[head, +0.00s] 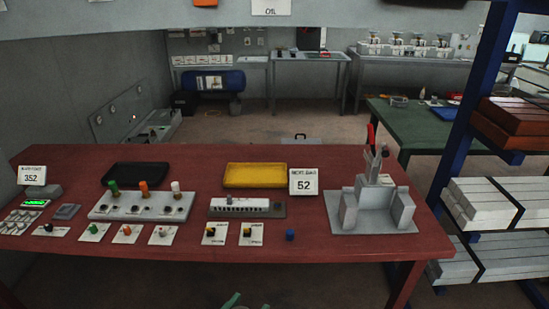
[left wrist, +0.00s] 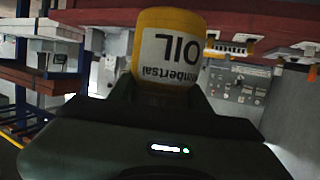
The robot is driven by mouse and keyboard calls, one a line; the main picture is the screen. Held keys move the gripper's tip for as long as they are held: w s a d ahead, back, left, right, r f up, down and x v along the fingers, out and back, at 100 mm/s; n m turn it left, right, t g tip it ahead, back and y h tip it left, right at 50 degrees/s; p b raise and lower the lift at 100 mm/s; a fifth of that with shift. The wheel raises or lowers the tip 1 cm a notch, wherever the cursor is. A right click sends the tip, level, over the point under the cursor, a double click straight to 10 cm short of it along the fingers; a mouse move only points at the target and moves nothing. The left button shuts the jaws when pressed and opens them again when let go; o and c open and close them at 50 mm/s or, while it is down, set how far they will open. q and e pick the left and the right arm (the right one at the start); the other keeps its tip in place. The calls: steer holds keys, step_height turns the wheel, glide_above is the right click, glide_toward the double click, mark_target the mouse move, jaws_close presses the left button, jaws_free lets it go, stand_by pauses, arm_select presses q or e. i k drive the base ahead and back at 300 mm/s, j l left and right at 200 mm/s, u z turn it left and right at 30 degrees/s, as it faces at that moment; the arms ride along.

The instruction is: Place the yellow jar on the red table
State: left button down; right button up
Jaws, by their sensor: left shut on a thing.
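The red table (head: 300,252) stands across the front of the head view, with several items on its top. The yellow jar (left wrist: 170,20) shows in the left wrist view, with a white label reading OIL that appears upside down there. My left gripper (left wrist: 163,92) is shut on the jar. In the head view only a small greenish tip of my left gripper (head: 232,301) shows at the bottom edge, in front of the table; the jar is not visible there. A reddish band behind the jar in the left wrist view looks like the table's edge. My right gripper is not in view.
Bare red surface shows along the front edge. A blue rack (head: 462,120) stands at right.

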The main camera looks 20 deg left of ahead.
mark_target(256, 176)
steer(key=i+u, duration=0.2)
steer(key=i, duration=0.35)
steer(key=i+l+u, duration=0.2)
steer(key=i, duration=0.35)
steer(key=i+l+u, duration=0.2)
steer(key=i, duration=0.35)
steer(key=l, duration=0.05)
